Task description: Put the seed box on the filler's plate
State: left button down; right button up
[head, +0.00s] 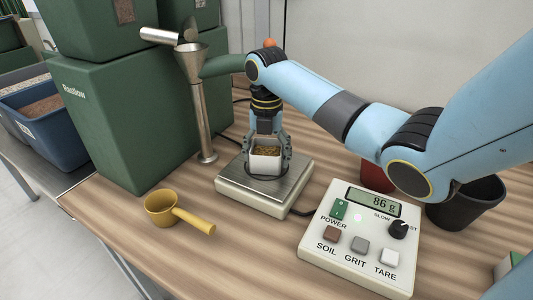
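The seed box (265,161) is a small white open box with yellowish-brown contents. It is at the filler's plate (235,181), a square metal plate on a pale weighing base, near the middle of the head view. My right gripper (268,152) points down over the plate, with its dark fingers on both sides of the box and closed against it. The box is upright and low over the plate; a dark patch beneath it hides whether it fully touches. The display (374,202) reads 86 g. My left gripper is not in view.
A metal funnel and its post (200,110) stand behind and left of the plate. Large green bins (130,110) stand to the left. A yellow scoop (165,208) lies front left. The control panel (350,250) is front right. Dark (465,205) and red (376,178) pots stand right.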

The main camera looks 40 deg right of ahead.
jog(key=o, duration=0.4)
notch_tip(320, 180, up, 12)
jog(key=shift+r+p, duration=0.15)
jog(key=shift+p, duration=0.5)
